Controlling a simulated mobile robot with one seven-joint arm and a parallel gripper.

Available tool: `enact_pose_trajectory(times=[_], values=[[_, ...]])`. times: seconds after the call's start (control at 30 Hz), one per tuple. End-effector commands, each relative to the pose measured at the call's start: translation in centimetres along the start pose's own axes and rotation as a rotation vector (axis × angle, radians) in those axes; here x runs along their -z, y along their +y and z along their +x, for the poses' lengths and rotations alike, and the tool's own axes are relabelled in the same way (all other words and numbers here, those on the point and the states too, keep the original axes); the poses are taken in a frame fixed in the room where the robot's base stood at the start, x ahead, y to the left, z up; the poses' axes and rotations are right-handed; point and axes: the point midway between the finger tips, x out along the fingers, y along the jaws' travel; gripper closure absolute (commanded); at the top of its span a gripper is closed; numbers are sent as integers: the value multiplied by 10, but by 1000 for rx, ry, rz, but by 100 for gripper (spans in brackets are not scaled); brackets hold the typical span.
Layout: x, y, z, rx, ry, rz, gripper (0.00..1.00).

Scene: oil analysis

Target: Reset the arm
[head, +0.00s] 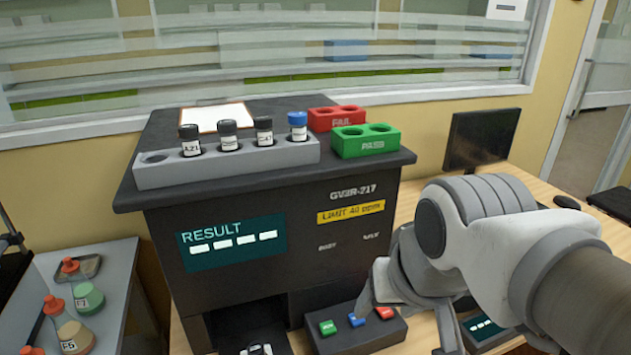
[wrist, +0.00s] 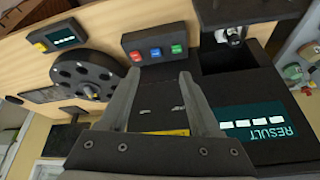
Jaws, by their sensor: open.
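My gripper (head: 410,310) is in front of the dark analyser at the right, pointing down near the button box. It also shows in the wrist view (wrist: 160,80), with its two fingers apart and nothing between them. The button box (head: 375,334) carries a green button (head: 327,327), a blue button (head: 356,320) and a red button (head: 384,312). The analyser (head: 330,255) has a RESULT screen (head: 232,243) showing only dashes.
A grey rack (head: 230,165) with several capped vials stands on the analyser, beside a red FAIL block (head: 335,117) and a green PASS block (head: 365,142). A side table at left holds flasks (head: 75,335). A black round carousel (wrist: 85,78) sits near the gripper. A monitor (head: 482,137) stands behind.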

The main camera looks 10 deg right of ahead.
Motion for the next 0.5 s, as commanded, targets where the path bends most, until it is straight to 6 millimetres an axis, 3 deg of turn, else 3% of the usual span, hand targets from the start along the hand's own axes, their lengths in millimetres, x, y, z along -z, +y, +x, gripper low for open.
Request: enact_pose_trajectory(times=[0.17,0.5], values=[[-10,14,-4,-20,49,-76,36],[-10,15,-4,-22,52,-88,36]])
